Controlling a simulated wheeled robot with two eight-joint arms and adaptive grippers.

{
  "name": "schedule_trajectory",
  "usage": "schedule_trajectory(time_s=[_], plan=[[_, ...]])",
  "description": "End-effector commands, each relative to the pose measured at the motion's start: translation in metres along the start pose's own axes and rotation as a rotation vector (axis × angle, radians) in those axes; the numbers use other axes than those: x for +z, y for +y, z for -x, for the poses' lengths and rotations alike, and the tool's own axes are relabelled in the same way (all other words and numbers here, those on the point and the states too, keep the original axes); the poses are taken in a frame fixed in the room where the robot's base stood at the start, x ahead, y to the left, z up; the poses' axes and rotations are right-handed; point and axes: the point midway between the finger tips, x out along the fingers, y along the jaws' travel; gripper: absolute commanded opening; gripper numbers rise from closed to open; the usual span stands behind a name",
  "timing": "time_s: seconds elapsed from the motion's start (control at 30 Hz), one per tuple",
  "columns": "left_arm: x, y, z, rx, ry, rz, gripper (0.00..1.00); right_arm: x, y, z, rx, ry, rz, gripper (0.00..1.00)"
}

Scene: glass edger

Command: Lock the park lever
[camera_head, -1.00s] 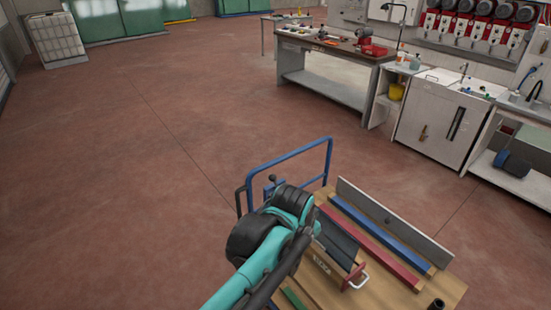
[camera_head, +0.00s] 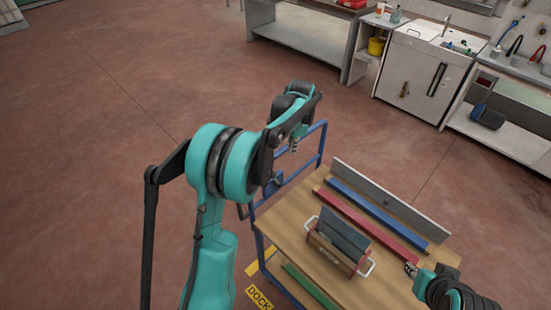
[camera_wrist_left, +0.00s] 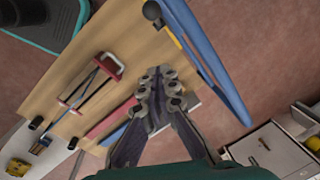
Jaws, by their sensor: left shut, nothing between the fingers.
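The park lever shows in the left wrist view as a dark rod with a black ball knob (camera_wrist_left: 152,11), beside the cart's blue tubular frame (camera_wrist_left: 210,60). In the head view the cart's blue frame (camera_head: 322,148) stands at the far left end of the wooden deck (camera_head: 365,293); the lever there is small and hard to make out. My left gripper (camera_head: 294,148) hangs above the frame, shut and empty. In the left wrist view its fingertips (camera_wrist_left: 160,74) are together, apart from the knob. My right gripper (camera_head: 411,268) is over the deck's right side; its jaws are too small to read.
On the deck lie a red bar (camera_head: 368,226), a blue bar (camera_head: 378,215), a grey upright board (camera_head: 392,211) and a box with white handles (camera_head: 328,250). A yellow dock marking (camera_head: 258,298) is on the floor. Open floor lies left; a workbench (camera_head: 300,40) stands behind.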

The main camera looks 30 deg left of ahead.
Motion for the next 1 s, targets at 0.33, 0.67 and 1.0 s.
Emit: schedule_trajectory(time_s=[0.33, 0.67, 1.0], plan=[[-0.001, -0.001, -0.002, 0.003, -0.003, -0.005, 0.0, 0.0, 0.0, 0.0, 0.0, 0.0, 0.0, 0.31], [-0.001, -0.001, -0.037, 0.002, -0.002, -0.004, 0.0, 0.003, 0.0, -0.004, 0.0, 0.0, 0.0, 0.31], [0.002, -0.001, -0.106, 0.002, -0.002, -0.003, 0.0, 0.008, 0.0, -0.011, 0.0, 0.0, 0.0, 0.31]])
